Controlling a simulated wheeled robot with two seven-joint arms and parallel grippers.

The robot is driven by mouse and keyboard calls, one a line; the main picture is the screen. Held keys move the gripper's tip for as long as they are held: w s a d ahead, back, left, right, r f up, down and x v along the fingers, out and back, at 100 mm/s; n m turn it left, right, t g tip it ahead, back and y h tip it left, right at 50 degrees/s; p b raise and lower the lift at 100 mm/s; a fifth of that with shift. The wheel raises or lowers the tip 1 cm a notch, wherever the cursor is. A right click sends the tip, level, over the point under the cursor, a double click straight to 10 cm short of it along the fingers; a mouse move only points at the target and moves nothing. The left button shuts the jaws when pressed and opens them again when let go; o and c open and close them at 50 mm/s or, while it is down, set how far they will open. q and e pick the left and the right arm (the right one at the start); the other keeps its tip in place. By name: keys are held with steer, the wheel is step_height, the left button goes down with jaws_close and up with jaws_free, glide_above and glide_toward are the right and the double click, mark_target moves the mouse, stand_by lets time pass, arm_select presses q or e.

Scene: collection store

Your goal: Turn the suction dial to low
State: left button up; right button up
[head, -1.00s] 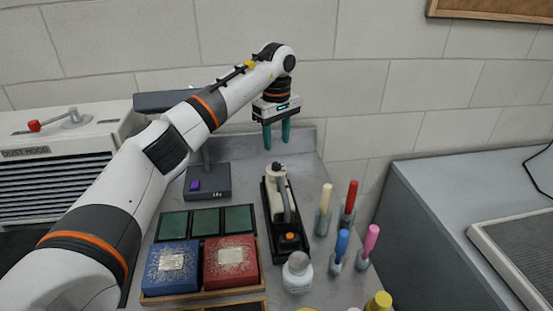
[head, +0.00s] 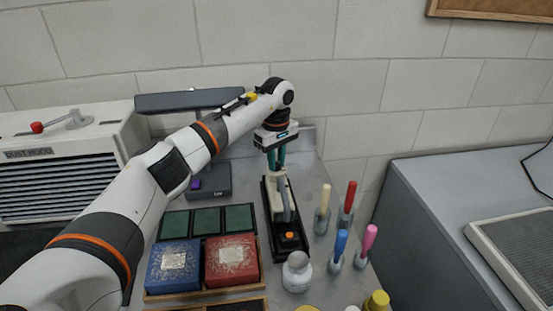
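A small cream and black suction unit (head: 278,205) with a grey hose and an orange button (head: 289,236) lies in a black tray on the grey bench. My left gripper (head: 276,165) points down at the unit's far end, its two teal fingers at the dark dial on top. The fingers hide the dial, so its setting and any contact cannot be made out. The fingers look close together, but whether they are shut on the dial is not clear. My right gripper is not in view.
A dust hood (head: 60,180) with a red-knobbed lever stands at left. Blue (head: 173,266) and red (head: 231,262) boxes, a white bottle (head: 297,273) and several coloured tools in holders (head: 341,245) crowd the near bench. A grey scale-like device (head: 208,182) stands behind the boxes.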

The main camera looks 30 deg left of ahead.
arm_select(q)
jaws_close()
steer(key=shift+n, duration=0.3)
steer(key=n, duration=0.4)
steer(key=shift+n, duration=0.3)
steer(key=n, duration=0.4)
steer(key=shift+p, duration=0.4)
steer(key=shift+n, duration=1.3)
steer(key=o, duration=0.8)
jaws_free()
